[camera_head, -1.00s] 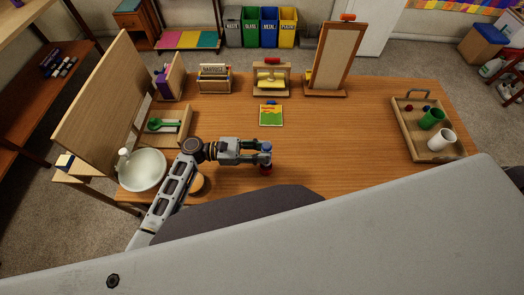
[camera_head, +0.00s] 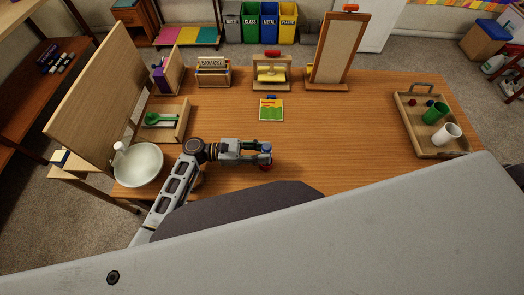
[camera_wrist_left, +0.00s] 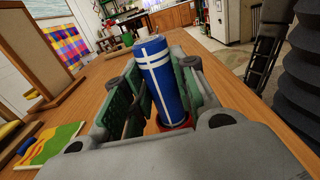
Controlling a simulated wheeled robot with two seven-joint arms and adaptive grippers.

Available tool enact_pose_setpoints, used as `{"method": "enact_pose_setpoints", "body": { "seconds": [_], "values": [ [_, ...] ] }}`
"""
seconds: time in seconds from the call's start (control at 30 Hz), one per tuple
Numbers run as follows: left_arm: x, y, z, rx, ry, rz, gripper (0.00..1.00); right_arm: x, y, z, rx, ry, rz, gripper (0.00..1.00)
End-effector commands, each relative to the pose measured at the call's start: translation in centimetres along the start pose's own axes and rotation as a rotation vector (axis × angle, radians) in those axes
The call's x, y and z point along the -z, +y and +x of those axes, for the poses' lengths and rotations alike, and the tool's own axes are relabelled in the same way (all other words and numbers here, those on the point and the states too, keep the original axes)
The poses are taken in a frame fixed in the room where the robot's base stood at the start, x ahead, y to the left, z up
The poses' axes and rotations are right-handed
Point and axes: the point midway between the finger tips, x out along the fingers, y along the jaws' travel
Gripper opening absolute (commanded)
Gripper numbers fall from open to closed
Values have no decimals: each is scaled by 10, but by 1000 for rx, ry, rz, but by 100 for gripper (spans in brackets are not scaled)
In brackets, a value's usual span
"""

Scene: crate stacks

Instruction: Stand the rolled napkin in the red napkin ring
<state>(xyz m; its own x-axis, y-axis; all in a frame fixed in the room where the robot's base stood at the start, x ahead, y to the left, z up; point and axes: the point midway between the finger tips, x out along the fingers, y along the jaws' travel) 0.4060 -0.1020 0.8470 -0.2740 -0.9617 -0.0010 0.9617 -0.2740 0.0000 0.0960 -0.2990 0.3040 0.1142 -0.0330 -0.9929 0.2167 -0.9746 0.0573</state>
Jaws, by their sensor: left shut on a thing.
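The rolled napkin (camera_wrist_left: 158,68) is blue with white stripes that cross, and it stands nearly upright between the pads of my left gripper (camera_wrist_left: 152,92). It also shows small in the head view (camera_head: 266,147), at the tip of my left gripper (camera_head: 262,153). The gripper is shut on it. The red napkin ring (camera_head: 265,167) is on the table directly below the napkin; a bit of its red (camera_wrist_left: 178,124) shows at the napkin's foot in the wrist view. The fingers hide most of the ring, so I cannot tell how deep the napkin sits in it. My right gripper is not in view.
On the wooden table (camera_head: 330,150), a yellow-green booklet (camera_head: 271,110) lies behind my gripper. A white bowl (camera_head: 138,165) is at the left, a tray (camera_head: 408,118) with green and white cups at the right. Racks and a tall board (camera_head: 334,55) stand at the back. The centre-right is clear.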

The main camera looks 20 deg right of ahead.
Motion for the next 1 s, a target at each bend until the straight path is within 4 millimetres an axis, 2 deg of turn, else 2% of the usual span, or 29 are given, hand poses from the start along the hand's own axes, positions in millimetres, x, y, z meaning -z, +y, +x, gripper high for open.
{"method": "enact_pose_setpoints", "body": {
  "seconds": [0.2, 0.4, 0.43, 0.6, 0.83, 1.0],
  "values": [
    [2, 0, 0, 0, 0, 0, 6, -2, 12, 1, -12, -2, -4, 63],
    [2, 0, 0, 0, 0, 0, 6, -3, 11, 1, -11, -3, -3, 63],
    [2, 0, 0, 0, 0, 0, 30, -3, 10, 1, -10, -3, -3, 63],
    [2, 0, 0, 0, 0, 0, 52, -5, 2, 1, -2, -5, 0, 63],
    [2, 0, 0, 0, 0, 0, 53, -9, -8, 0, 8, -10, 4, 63],
    [2, 0, -2, 0, 1, 0, 53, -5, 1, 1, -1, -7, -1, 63]
  ]
}}
